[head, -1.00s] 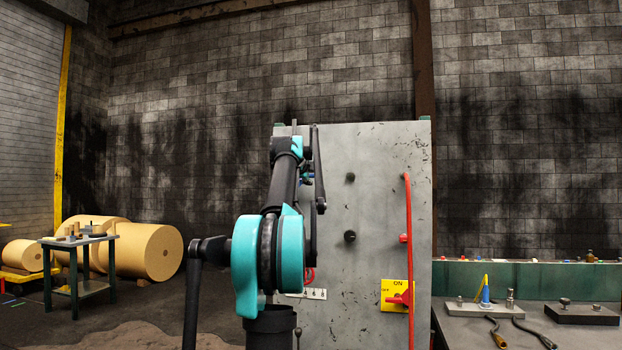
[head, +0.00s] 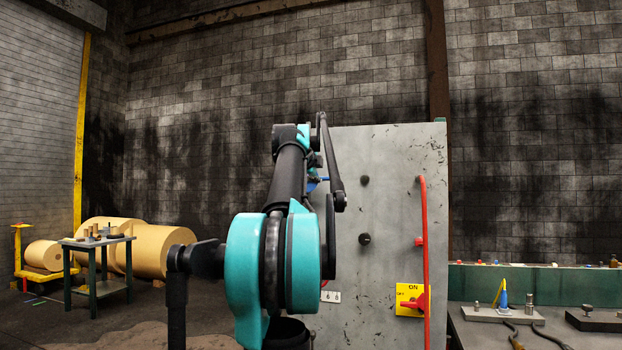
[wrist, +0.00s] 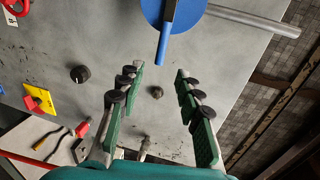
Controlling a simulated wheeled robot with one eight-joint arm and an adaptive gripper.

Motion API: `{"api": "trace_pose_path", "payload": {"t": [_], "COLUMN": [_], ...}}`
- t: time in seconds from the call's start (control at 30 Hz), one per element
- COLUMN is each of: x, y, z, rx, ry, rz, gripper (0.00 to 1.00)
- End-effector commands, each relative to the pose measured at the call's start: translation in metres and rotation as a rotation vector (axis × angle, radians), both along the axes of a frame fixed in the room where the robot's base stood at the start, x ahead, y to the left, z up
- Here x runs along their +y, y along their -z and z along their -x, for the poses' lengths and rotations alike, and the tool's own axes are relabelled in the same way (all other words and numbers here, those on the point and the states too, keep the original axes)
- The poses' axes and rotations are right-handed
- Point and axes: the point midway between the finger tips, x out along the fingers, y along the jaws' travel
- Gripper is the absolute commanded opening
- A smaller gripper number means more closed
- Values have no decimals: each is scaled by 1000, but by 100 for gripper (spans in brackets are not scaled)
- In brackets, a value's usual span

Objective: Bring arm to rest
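My gripper (wrist: 160,72) is open in the wrist view, its two green fingers with dark pads spread apart and nothing between them. A blue disc with a blue handle (wrist: 166,38) lies just beyond the fingertips, clear of them in the picture; its depth gap is hard to judge. In the head view my teal and black arm stands raised in front of the grey panel (head: 388,220). The gripper itself is largely hidden behind the arm links there.
The panel carries black knobs, a yellow plate with a red switch (head: 415,302) and an upright red bar (head: 425,250). A bench (head: 480,330) with tools stands at right. A small table (head: 95,242) and large tan rolls (head: 165,250) are at left. Floor between is open.

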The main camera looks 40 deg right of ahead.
Motion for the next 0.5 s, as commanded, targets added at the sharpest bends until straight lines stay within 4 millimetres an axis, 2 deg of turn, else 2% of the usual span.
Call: {"api": "trace_pose_path", "payload": {"t": [0.23, 0.33, 0.43, 0.5], "x": [0, 5, 20, 38], "y": [1, 11, 43, 79], "z": [0, -4, -12, -19], "rx": [1, 28, 116, 215], "ry": [0, -9, -36, -70], "rz": [1, 7, 29, 54], "gripper": [35, 35, 35, 35]}}
